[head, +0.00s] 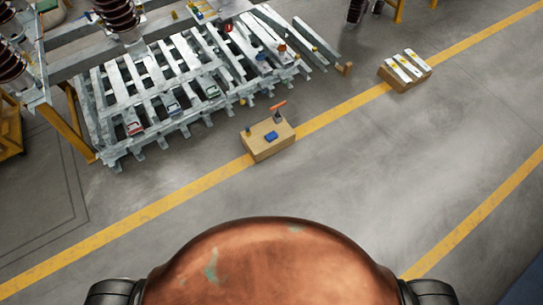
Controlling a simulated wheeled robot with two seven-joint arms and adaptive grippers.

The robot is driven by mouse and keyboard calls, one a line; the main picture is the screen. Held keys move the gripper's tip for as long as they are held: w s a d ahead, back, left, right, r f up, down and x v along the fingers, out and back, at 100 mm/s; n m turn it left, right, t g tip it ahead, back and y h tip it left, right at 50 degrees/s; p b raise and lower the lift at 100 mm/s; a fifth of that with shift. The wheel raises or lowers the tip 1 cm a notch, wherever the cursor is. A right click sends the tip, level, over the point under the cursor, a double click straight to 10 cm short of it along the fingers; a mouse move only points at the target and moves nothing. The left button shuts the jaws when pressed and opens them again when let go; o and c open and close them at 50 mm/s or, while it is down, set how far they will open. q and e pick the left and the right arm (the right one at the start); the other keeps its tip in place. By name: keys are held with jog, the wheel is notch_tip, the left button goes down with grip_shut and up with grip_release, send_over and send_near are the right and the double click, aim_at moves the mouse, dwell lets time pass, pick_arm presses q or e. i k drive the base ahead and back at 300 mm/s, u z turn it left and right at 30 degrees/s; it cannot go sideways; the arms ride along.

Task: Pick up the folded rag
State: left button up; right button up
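A small blue flat item (271,136), which looks like the folded rag, lies on top of a wooden box (268,150) in the middle of the head view. It is too small to make out its folds. Neither of my grippers shows in the view, so their states cannot be seen.
A tool with an orange handle (278,105) stands on the same box. Behind it is a grey metal lattice frame (110,100) with small coloured items on it. Another wooden box (408,80) carries pale bars. Open grey floor with yellow lines lies in front.

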aim_at(270, 137)
jog(key=z, duration=1.3)
jog(key=i, duration=1.5)
jog(key=u, duration=0.85)
jog(key=i, duration=0.6)
jog(key=u, duration=0.45)
